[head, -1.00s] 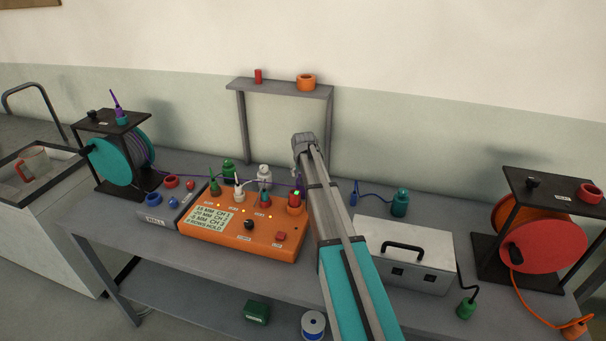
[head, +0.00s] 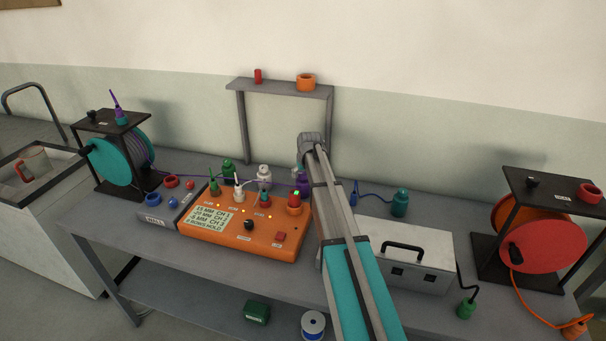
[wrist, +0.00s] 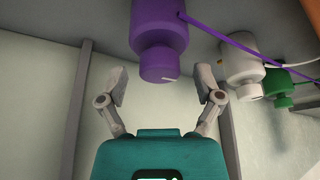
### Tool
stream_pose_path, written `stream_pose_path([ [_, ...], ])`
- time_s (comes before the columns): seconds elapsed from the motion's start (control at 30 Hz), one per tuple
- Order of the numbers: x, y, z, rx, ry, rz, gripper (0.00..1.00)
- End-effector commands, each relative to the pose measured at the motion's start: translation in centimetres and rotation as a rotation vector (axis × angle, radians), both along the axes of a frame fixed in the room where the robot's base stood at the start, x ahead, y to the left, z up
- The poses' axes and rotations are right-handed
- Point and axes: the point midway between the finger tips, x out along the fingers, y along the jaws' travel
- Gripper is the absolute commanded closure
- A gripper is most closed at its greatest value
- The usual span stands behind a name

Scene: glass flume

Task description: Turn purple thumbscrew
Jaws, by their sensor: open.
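The purple thumbscrew (wrist: 158,62) is the round knob with a white mark at the end of a purple body (wrist: 157,22), in the upper middle of the wrist view. My gripper (wrist: 161,75) is open, with one finger on each side of the thumbscrew and a gap on both sides. In the wrist view the fingers do not touch it. In the head view the purple body (head: 304,183) shows just left of my arm, behind the orange box, and the thumbscrew itself is hard to make out.
A purple cable (wrist: 225,38) runs from the purple body past a white fitting (wrist: 243,75) and a green fitting (wrist: 279,88). The orange control box (head: 250,238) stands in front. A grey shelf stand (head: 280,90) rises behind. A silver case (head: 405,262) is at right.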

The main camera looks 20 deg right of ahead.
Motion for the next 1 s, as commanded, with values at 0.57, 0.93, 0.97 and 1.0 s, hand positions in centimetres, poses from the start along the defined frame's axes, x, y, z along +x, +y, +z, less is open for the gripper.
stream_pose_path([
  [0.57,0.1,-0.2,0.0,0.002,0.000,0.336,0.16],
  [0.93,-0.7,-0.4,2.1,0.000,0.000,0.451,0.16],
  [0.97,-0.8,-0.5,2.3,0.000,0.000,0.451,0.16],
  [1.0,-0.9,-0.5,2.7,0.001,0.000,0.451,0.16],
])
